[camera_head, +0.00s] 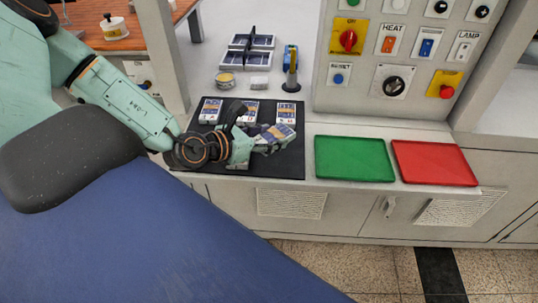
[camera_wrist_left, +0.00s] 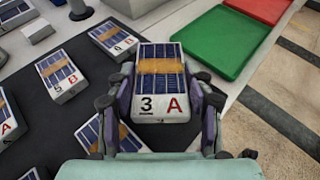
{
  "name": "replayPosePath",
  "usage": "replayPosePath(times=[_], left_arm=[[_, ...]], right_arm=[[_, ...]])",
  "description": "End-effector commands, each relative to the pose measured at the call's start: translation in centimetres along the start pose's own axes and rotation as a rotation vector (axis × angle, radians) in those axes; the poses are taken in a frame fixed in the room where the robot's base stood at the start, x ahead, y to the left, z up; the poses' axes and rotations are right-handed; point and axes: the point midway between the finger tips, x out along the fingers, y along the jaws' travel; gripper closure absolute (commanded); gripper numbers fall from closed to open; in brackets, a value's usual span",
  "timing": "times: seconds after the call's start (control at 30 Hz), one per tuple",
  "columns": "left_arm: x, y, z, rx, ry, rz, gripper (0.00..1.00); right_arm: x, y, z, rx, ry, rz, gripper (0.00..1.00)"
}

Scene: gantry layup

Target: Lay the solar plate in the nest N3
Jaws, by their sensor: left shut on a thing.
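A white-edged solar plate (camera_wrist_left: 160,75) with blue cells, a tan band and the marks 3 and A lies between the fingers of my left gripper (camera_wrist_left: 160,104). The plate shows in the head view (camera_head: 284,132) at the right part of the black mat. My left gripper (camera_head: 262,141) is shut on it. Whether the plate touches the mat is unclear. I cannot read any N3 mark, so I cannot tell the nest. My right gripper is not in view.
Similar pieces (camera_wrist_left: 60,76) lie on the black mat (camera_head: 278,168), left of my gripper in the wrist view. A green tray (camera_head: 353,159) and a red tray (camera_head: 435,163) stand to the right.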

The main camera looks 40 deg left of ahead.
Motion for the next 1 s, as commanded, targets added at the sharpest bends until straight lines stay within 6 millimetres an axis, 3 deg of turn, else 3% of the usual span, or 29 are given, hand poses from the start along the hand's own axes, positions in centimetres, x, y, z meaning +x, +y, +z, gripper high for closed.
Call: replayPosePath(times=[0.5,0.97,1.0], left_arm=[[2.3,-0.1,-4.3,0.005,0.001,-0.003,0.88],[2.4,0.0,-4.7,0.002,-0.001,-0.001,0.88],[2.4,0.0,-4.6,0.001,0.000,-0.001,0.45]], right_arm=[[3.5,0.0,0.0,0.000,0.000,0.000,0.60],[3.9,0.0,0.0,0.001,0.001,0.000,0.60],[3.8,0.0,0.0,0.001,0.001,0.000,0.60]])
